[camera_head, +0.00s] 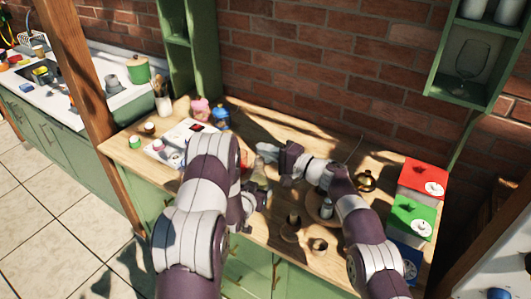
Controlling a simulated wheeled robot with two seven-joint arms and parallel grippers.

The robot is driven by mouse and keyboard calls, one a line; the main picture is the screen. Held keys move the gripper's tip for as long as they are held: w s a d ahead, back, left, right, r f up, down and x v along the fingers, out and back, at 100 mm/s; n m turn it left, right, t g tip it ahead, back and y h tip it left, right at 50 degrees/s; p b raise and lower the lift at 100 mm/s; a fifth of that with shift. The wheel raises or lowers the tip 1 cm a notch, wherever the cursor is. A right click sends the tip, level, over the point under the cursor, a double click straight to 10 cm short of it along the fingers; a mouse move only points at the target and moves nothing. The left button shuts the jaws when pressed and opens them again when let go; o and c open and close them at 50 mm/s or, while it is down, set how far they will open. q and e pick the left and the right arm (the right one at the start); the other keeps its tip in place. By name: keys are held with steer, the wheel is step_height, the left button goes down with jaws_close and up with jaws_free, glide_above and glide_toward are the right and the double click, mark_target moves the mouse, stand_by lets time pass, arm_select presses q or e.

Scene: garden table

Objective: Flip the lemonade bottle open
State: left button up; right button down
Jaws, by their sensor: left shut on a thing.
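The lemonade bottle (260,172) looks pale and see-through and stands near the middle of the wooden table. Much of it is hidden by my arms and grippers. My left gripper (258,193) is low at the bottle and shut on it. My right gripper (270,153) reaches in from the right at the height of the bottle's top. Its fingertips are small and partly merged with the bottle, so I cannot tell whether they touch it. The bottle's cap is too small to make out.
The table (345,150) carries a round wooden tray (313,208) with small items on the right. Red (424,175) and green (411,214) boxes stand at the right end. Pink (200,108) and blue (220,118) jars stand at the back left. A brick wall closes the back.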

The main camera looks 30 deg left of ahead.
arm_select(q)
steer(key=shift+s+d+f, duration=0.1)
steer(key=shift+s+f, duration=0.05)
steer(key=shift+f, duration=0.15)
arm_select(e)
steer(key=shift+r, duration=0.1)
steer(key=d+r, duration=0.2)
steer(key=d, duration=0.5)
steer(key=shift+s, duration=0.35)
arm_select(q)
steer(key=o, duration=1.6)
steer(key=shift+c, duration=0.2)
steer(key=shift+r, duration=0.1)
arm_select(e)
steer(key=shift+w, duration=0.1)
